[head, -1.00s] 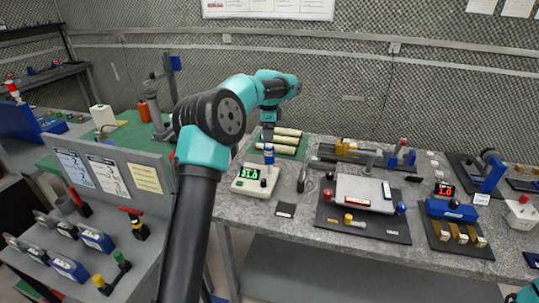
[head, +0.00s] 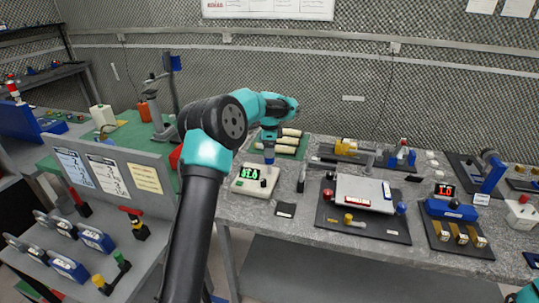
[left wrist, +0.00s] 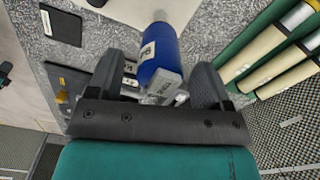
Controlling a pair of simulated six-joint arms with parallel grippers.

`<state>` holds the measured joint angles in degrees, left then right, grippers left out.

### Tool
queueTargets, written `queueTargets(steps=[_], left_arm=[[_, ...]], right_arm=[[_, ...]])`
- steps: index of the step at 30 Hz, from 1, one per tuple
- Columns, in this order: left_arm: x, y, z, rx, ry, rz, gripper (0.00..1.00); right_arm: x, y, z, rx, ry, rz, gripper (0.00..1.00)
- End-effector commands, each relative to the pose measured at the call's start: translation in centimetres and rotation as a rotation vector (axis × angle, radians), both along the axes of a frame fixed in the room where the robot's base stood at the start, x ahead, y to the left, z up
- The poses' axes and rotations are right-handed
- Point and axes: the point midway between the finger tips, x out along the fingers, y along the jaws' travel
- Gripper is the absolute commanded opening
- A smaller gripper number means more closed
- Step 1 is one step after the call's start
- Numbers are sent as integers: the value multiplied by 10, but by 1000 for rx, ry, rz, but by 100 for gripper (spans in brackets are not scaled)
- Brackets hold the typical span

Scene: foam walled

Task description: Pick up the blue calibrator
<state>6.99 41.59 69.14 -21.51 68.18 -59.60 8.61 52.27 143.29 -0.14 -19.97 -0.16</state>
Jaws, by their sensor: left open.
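The blue calibrator (left wrist: 158,58) is a blue cylinder with a pale label. In the left wrist view it lies between the two dark fingers of my left gripper (left wrist: 160,70), which are open with gaps on both sides. In the head view the blue calibrator (head: 269,156) is upright at the pale device with a green lit display (head: 248,186). My left gripper (head: 269,143) is right above it, pointing down; its fingers are small there. My right gripper is out of the picture; only a bit of teal arm shows at bottom right.
Cream rolls on a green mat (head: 303,150) lie close behind the calibrator. A black handled tool (head: 301,181) and a small dark pad (head: 285,210) are to its right. A dark board with a grey plate (head: 330,229) is further right on the speckled bench.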

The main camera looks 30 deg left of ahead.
Motion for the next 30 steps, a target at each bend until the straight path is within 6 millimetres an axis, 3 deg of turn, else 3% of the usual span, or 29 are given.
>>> queueTargets(steps=[5, 20, 30], left_arm=[[-1, 1, -16, 0, 0, 1, 73], [0, 0, -17, 0, 0, 1, 72], [0, 0, -17, 0, 0, 1, 39]], right_arm=[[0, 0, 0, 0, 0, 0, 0], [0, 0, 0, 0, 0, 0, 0], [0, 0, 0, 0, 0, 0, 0]])
